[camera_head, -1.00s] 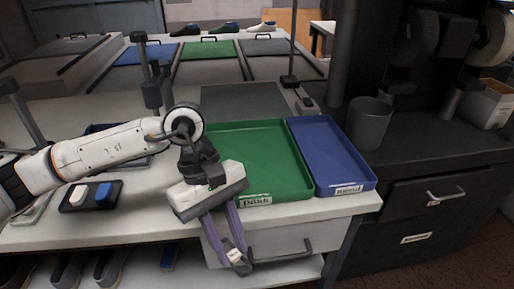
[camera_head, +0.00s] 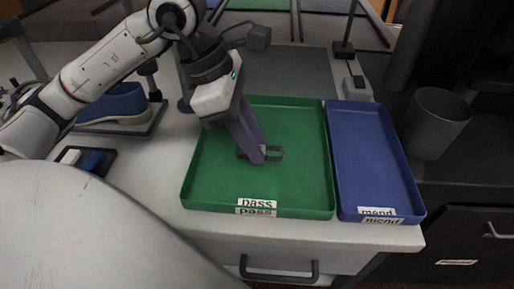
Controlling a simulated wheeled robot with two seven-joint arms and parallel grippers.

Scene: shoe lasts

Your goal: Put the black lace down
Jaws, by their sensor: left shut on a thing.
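The black lace (camera_head: 275,154) is a small dark bundle low in the green "pass" tray (camera_head: 215,180), just left of the tray's middle. My left gripper (camera_head: 258,155) reaches down into this tray with its purple-grey fingers shut on the lace. The lace's ends stick out on both sides of the fingertips. I cannot tell whether the lace touches the tray floor. The fingers hide part of the lace. My right gripper is not in view.
A blue "mend" tray (camera_head: 375,165) stands right beside the green tray. A grey bin (camera_head: 435,122) stands farther right. A blue shoe (camera_head: 115,104) rests on a stand at left, near a small dark holder (camera_head: 85,160) with a white and a blue piece. The green tray is otherwise empty.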

